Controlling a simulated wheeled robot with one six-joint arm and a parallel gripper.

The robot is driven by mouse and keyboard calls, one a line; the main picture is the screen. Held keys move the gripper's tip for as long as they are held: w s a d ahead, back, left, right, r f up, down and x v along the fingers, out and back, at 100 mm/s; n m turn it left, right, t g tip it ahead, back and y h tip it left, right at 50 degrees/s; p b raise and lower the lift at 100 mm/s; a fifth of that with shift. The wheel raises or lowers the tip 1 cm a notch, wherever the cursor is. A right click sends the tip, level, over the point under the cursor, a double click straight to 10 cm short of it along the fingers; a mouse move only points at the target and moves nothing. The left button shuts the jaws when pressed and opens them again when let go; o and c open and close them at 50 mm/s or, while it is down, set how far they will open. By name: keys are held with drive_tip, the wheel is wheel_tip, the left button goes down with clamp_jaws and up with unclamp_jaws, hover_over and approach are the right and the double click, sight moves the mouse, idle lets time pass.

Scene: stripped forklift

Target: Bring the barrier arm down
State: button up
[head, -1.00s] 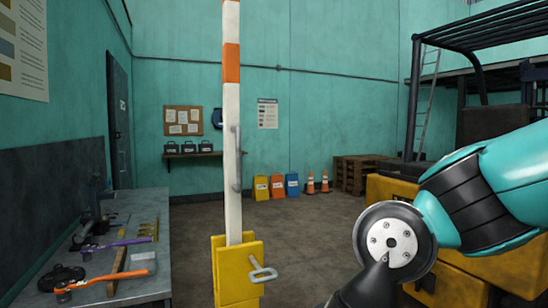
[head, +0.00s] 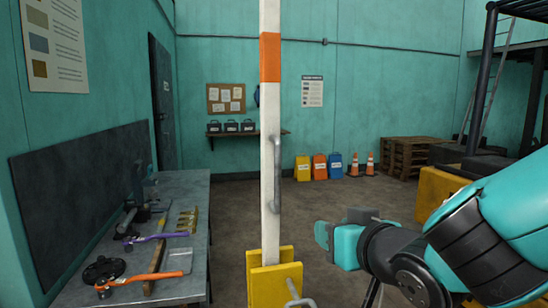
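The barrier arm (head: 270,130) is a white pole with an orange band, standing upright in the middle of the head view. Its lower end sits in a yellow bracket (head: 262,284) with a grey T-shaped handle (head: 298,298) at the front. A grey grab handle (head: 277,175) runs along the right side of the pole. My gripper (head: 325,236) is to the right of the pole, below the grab handle's height in the picture, and appears apart from both. Its teal fingers point left. I cannot tell whether they are open.
A workbench (head: 195,195) with hand tools stands at left. Yellow, orange and blue boxes (head: 319,167), traffic cones (head: 369,165) and wooden pallets (head: 412,156) are by the back wall. The yellow forklift body (head: 437,195) is at right. The floor beyond the pole is clear.

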sight(279, 179)
drive_tip(key=w+a+r+n+t+y+p, duration=0.1)
drive_tip(key=a+r+n+t+y+p, duration=0.1)
drive_tip(key=a+r, duration=0.25)
drive_tip(key=p+x, duration=0.2)
drive_tip(key=x, duration=0.3)
drive_tip(key=p+x, duration=0.3)
drive_tip(key=x, duration=0.2)
drive_tip(key=r+p+x, duration=0.1)
drive_tip(key=p+x, duration=0.2)
drive_tip(key=x, duration=0.2)
drive_tip(key=shift+w+d, duration=0.2)
drive_tip(key=shift+w, duration=0.1)
drive_tip(key=shift+w+a+f, duration=0.15)
drive_tip(key=shift+w+a, duration=0.05)
drive_tip(key=shift+w, duration=0.15)
clamp_jaws()
